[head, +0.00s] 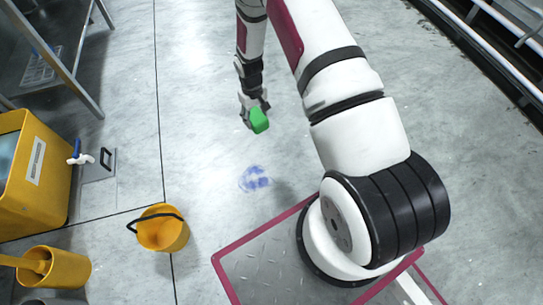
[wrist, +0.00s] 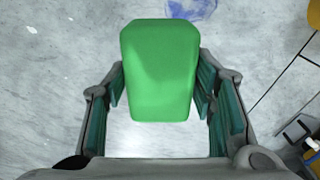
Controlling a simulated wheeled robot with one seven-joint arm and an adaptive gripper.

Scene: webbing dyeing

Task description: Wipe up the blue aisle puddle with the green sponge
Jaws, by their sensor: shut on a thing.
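The green sponge (head: 259,120) is held in my gripper (head: 254,108), which hangs above the grey floor in the head view. In the wrist view the sponge (wrist: 160,70) sits between the two fingers of my gripper (wrist: 160,92). The blue puddle (head: 255,179) is a patchy, broken stain on the floor, nearer to my base than the sponge is. It also shows at the top edge of the wrist view (wrist: 191,8), beyond the sponge, and part of it is cut off there. The sponge is apart from the puddle.
A yellow bucket (head: 162,230) with a dark handle stands left of the puddle. A yellow tank (head: 38,172) with a tap and a yellow scoop-like vessel (head: 58,267) are at the left. A metal table (head: 75,85) stands at upper left. Floor around the puddle is clear.

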